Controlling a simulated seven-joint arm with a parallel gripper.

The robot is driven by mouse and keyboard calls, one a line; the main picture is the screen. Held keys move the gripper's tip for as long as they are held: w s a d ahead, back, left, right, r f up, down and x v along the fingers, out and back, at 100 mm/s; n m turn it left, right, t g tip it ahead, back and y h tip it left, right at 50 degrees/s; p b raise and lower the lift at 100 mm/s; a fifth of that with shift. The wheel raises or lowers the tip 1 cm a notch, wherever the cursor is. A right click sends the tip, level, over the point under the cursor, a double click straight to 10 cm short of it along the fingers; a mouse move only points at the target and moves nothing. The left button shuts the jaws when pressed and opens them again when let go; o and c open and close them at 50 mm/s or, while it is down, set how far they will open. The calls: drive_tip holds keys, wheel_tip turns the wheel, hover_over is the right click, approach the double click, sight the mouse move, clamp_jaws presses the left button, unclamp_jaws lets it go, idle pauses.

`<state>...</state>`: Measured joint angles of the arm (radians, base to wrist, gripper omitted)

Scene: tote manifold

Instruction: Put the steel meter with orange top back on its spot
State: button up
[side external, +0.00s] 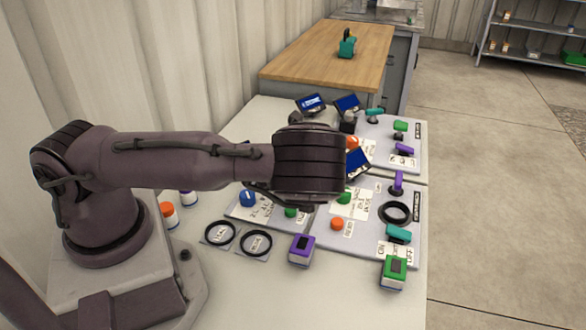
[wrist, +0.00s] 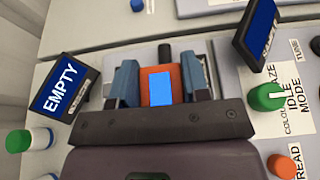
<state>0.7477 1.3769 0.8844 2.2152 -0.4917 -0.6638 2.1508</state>
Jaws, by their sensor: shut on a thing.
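In the wrist view, the meter with the orange top (wrist: 147,76) is between the two blue fingers of my gripper (wrist: 160,85). Its top faces the camera, with an orange rim around a light-blue screen. Its steel body is hidden below the top. My gripper is shut on it. In the side view my dark wrist covers the fingers and most or all of the meter. I cannot tell whether the meter is resting on a surface or held above it. Its marked spot cannot be made out.
A tilted "EMPTY" display (wrist: 63,87) stands left of the fingers, and another display (wrist: 258,32) stands to the right. A green knob (wrist: 267,97) and an orange button (wrist: 283,165) are on the right panel. Purple (side external: 301,250) and green (side external: 394,272) meters stand at the front.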

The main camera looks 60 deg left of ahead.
drive_tip(key=r, duration=0.2)
drive_tip(key=d+r, duration=0.1)
drive_tip(key=r, duration=0.2)
drive_tip(key=shift+w+d+r, duration=0.1)
drive_tip(key=shift+w+d, duration=0.05)
drive_tip(key=shift+w, duration=0.05)
drive_tip(key=s+d+f+m+t+h, duration=0.1)
drive_tip(key=d+m+h, duration=0.1)
drive_tip(key=d, duration=1)
drive_tip(key=d+f+m+t+h, duration=0.1)
drive_tip(key=d+m+t+h, duration=0.1)
drive_tip(key=d, duration=1.1)
drive_tip(key=shift+h, duration=0.3)
wheel_tip(320, 180, down, 8)
drive_tip(key=shift+s+a+f, duration=0.1)
drive_tip(key=shift+s+f, duration=0.05)
drive_tip(key=shift+f, duration=0.1)
drive_tip(key=shift+m, duration=0.3)
drive_tip(key=o, duration=1.1)
drive_tip(key=shift+f, duration=0.1)
drive_tip(key=shift+c, duration=0.2)
